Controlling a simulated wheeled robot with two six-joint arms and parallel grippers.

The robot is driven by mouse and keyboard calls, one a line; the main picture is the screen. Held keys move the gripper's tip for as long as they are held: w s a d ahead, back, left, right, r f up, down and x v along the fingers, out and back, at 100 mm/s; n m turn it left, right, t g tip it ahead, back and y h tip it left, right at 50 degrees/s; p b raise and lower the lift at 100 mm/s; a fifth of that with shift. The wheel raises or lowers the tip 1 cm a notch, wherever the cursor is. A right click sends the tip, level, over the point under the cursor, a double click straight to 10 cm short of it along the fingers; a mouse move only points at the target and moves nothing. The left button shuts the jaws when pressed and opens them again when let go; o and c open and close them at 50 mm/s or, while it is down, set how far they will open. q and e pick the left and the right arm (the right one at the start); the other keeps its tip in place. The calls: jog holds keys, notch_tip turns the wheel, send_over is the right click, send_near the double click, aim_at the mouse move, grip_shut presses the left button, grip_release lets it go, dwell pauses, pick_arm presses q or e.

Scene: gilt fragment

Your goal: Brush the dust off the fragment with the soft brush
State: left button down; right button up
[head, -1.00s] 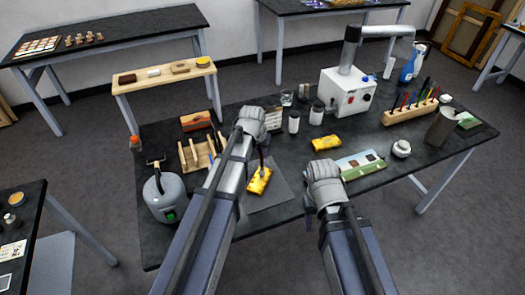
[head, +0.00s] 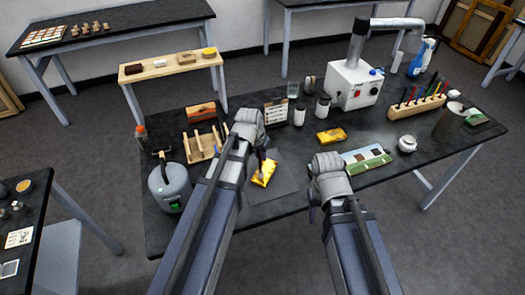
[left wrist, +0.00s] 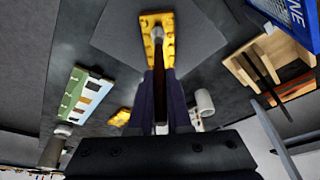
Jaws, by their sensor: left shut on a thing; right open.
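The yellow-gold fragment (head: 263,175) lies on a dark grey mat (head: 277,187) near the front of the black table. It also shows at the top of the left wrist view (left wrist: 167,27). My left gripper (head: 262,157) is shut on the soft brush (left wrist: 158,52), which points down at the fragment. The brush's pale tip is over the fragment's face and appears to touch it. Dust cannot be made out clearly. My right gripper (head: 313,208) is open and empty near the table's front edge, right of the mat.
A second gold piece (head: 331,136) lies behind, with a colour-patch board (head: 367,161) to its right. A wooden tool rack (head: 200,147) and grey canister (head: 169,187) stand left. Jars, a white extractor box (head: 355,85) and a pen rack (head: 415,110) stand right.

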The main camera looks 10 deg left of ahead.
pick_arm(q)
jog(key=shift+s+a, duration=0.15)
jog(key=shift+s, duration=0.55)
jog(key=shift+r, duration=0.1)
notch_tip(320, 180, up, 6)
jog(key=p, duration=0.6)
notch_tip(320, 180, up, 3)
jog(key=p, duration=0.3)
dwell(0.3)
